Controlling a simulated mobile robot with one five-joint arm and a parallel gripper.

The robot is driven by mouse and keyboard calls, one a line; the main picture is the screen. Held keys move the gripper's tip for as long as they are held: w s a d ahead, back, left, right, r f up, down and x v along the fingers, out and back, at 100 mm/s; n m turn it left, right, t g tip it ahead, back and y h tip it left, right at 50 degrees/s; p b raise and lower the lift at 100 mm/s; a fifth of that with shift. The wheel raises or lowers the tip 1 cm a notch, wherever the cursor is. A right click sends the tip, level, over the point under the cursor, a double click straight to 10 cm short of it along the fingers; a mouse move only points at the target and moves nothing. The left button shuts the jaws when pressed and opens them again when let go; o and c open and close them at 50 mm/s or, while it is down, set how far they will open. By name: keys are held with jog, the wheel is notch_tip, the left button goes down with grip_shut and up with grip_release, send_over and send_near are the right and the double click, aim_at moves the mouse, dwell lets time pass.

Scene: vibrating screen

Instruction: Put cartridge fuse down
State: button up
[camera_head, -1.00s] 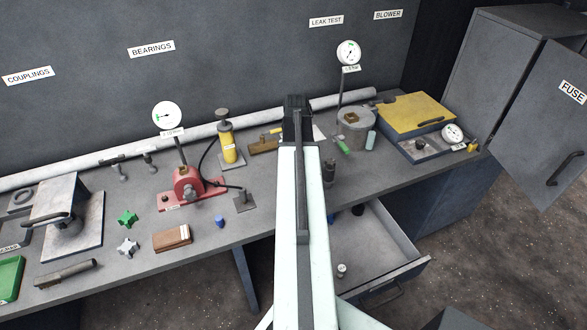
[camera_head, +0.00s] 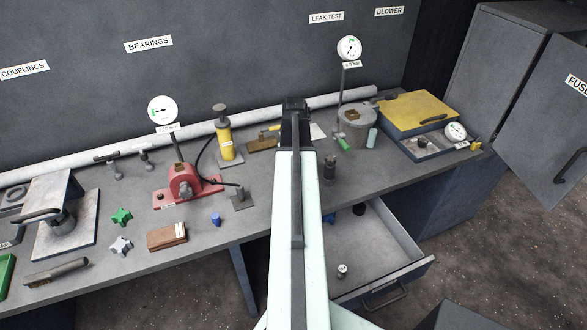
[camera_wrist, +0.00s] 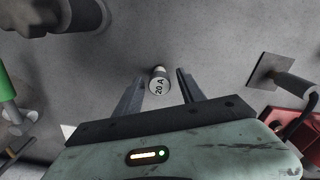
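The cartridge fuse (camera_wrist: 159,84), a small pale cylinder marked "20 A", shows end-on in the wrist view between the two fingers of my gripper (camera_wrist: 159,78). The fingers are apart, with a visible gap on each side of the fuse. The grey bench top (camera_wrist: 215,45) lies behind it. I cannot tell whether the fuse rests on the bench. In the head view my gripper (camera_head: 295,108) is over the back part of the bench, and my arm hides the fuse there.
A dark cylinder (camera_head: 329,170) stands just right of my arm. A red pump (camera_head: 185,184) and yellow cylinder (camera_head: 225,138) are to the left. A metal pot (camera_head: 357,128) with gauge stands right. An open drawer (camera_head: 408,248) juts out at the front, holding small items.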

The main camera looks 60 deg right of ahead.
notch_tip(320, 180, up, 12)
jog(key=p, duration=1.2)
jog(key=shift+r, duration=0.2)
jog(key=w+a+n, duration=0.1)
jog(key=w+a, duration=0.8)
jog(key=a, duration=0.4)
jog(key=w+a+n, duration=0.1)
jog(key=w+a, duration=0.8)
jog(key=a, duration=0.5)
jog(key=w+a, duration=0.1)
jog(key=a, duration=2.6)
jog(key=shift+n, duration=0.4)
jog(key=shift+o, duration=0.5)
jog(key=shift+w+d, duration=0.1)
jog(key=shift+w, duration=0.1)
